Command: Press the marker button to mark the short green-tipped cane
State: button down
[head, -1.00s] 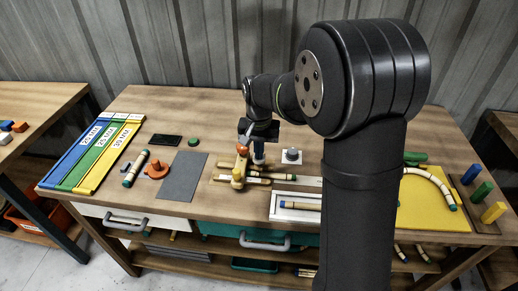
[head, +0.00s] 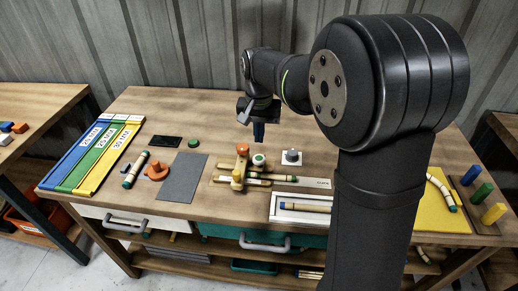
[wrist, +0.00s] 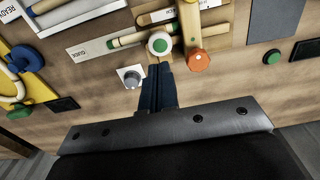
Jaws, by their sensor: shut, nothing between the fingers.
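A round white button with a green centre (head: 259,160) sits beside the orange-knobbed wooden fixture (head: 241,158). It also shows in the wrist view (wrist: 158,44), just beyond my fingertips. A pale cane with a green tip (head: 280,177) lies in the fixture under the button; its green end shows in the wrist view (wrist: 110,44). My gripper (head: 259,140) is shut and empty, raised above the table behind the button and apart from it. In the wrist view my gripper (wrist: 157,67) points toward the button. I cannot tell whether the cane bears a mark.
A grey knob on a white plate (head: 291,156) stands right of the button. A flat green button (head: 193,142) and a black panel (head: 166,141) lie to the left. Another green-tipped cane (head: 135,169) lies beside the coloured strips (head: 92,152). A white tray (head: 275,208) is in front.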

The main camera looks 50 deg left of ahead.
notch_tip(320, 180, up, 6)
jog(key=shift+f, duration=0.15)
dwell(0.6)
